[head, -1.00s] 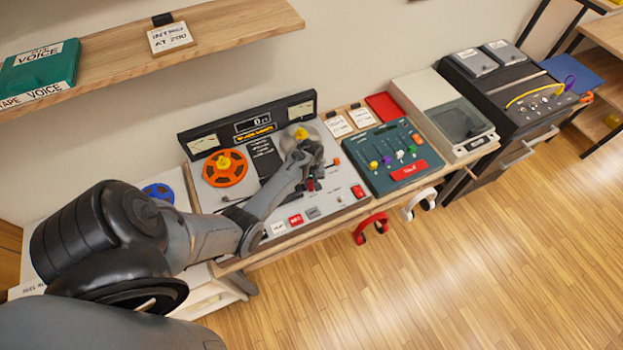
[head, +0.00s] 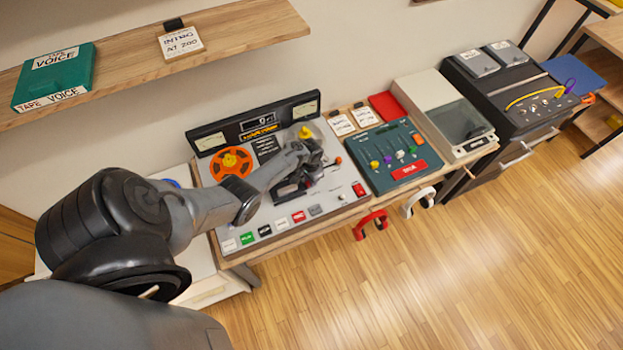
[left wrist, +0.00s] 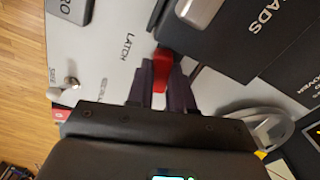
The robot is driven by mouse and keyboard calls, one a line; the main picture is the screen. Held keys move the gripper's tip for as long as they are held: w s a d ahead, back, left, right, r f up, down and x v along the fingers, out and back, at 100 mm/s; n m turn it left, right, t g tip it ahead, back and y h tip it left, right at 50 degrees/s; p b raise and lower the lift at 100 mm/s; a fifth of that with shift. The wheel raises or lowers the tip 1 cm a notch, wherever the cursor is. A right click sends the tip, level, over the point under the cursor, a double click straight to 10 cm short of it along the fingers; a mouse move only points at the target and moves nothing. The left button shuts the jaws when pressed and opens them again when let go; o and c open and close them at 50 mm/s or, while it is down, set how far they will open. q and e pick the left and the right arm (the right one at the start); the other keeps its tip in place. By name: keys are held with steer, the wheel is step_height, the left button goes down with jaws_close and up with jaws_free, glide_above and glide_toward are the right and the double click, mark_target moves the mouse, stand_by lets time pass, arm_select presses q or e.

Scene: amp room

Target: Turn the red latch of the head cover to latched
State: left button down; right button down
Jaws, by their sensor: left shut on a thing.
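The red latch (left wrist: 161,72) shows in the left wrist view beside the printed word LATCH, at the edge of a dark head cover (left wrist: 215,60) lettered "HEADS". My left gripper (left wrist: 163,80) has its two dark fingers on either side of the red latch and is shut on it. In the head view my left gripper (head: 312,172) is over the tape deck (head: 327,200), and my arm hides most of the head cover and the latch there. How far the latch is turned cannot be told. My right gripper is not in view.
An orange reel (head: 231,164) sits on the deck's left. A mixer (head: 395,155) with coloured knobs stands right of the deck. Red headphones (head: 371,224) hang below the front edge. A shelf (head: 225,35) runs above at the back left.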

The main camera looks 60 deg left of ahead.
arm_select(q)
steer(key=shift+a+m, duration=0.15)
steer(key=shift+m, duration=1.35)
steer(key=c, duration=1)
jaws_free()
steer(key=shift+r+p, duration=0.4)
steer(key=shift+r, duration=0.15)
step_height(320, 180, up, 10)
steer(key=p, duration=0.3)
steer(key=shift+f, duration=0.15)
